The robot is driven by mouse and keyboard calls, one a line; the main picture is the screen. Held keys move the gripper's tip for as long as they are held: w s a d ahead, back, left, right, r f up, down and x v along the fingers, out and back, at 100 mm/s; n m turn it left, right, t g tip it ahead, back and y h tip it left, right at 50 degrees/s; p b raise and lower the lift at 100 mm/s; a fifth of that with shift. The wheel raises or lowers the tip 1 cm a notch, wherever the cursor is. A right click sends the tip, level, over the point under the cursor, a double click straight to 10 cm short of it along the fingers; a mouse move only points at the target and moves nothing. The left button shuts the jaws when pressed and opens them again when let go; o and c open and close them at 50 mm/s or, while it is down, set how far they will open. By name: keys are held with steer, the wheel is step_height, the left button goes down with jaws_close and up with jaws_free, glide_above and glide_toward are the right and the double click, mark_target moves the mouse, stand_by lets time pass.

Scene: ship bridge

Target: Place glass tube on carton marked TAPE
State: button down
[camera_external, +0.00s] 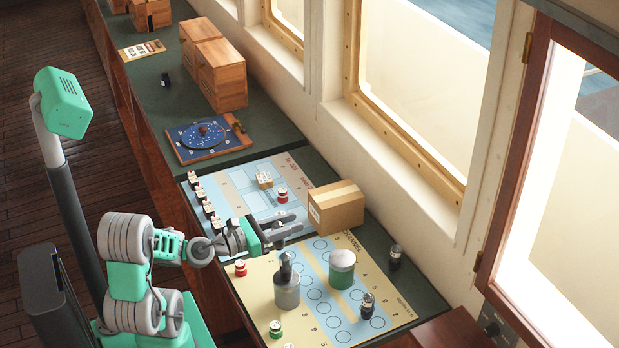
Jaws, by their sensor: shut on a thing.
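The carton (337,206) is a brown cardboard box with a pale tape strip and a small label on its left face; the label is too small to read. It stands near the far edge of the chart counter, by the window sill. My gripper (287,225) reaches in level from the left, its grey fingers pointing at the carton and ending just left of it. The fingers are shut on a slim thing, taken to be the glass tube, which is hard to make out between them. I cannot tell whether the fingers touch the carton.
In front stand a grey cylinder with a knob (287,290), a green-and-white cylinder (341,270) and dark small bottles (367,305) (395,257). Red-and-white pieces (240,268) (282,196) lie around my gripper. A blue dial board (207,137) and wooden boxes (220,78) stand behind.

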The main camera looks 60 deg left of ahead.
steer(key=w+a+r+m+h+p, duration=0.25)
steer(key=w+a+r, duration=0.55)
steer(key=w+r, duration=0.4)
steer(key=p, duration=0.2)
glide_above(346, 192)
step_height(346, 192, down, 8)
step_height(346, 192, down, 4)
steer(key=shift+w+r+h+p, duration=0.15)
steer(key=shift+h+p, duration=0.2)
steer(key=shift+h, duration=0.1)
steer(key=c, duration=1.6)
jaws_free()
steer(key=shift+f, duration=0.25)
steer(key=o, duration=0.5)
steer(key=shift+r, duration=0.1)
